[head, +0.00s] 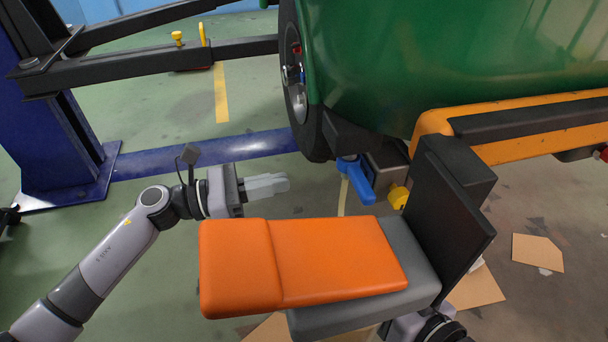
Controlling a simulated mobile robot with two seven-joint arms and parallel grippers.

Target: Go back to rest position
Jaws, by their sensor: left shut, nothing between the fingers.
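My left gripper (268,186) is in the head view, left of centre. Its arm comes in from the lower left. Its light grey fingers are shut, empty and pointing right. They are above the green floor, just behind the orange seat (330,262), and appear apart from it. The rickshaw's green body (450,60) fills the upper right, with a dark wheel (297,90) at its left side. My right gripper does not show.
A blue lift post (50,150) stands at the left, with a black lift arm (150,66) reaching right. A blue part (358,180) and a yellow knob (398,196) are below the rickshaw body. Cardboard (537,252) lies on the floor at right. Open floor surrounds the left forearm.

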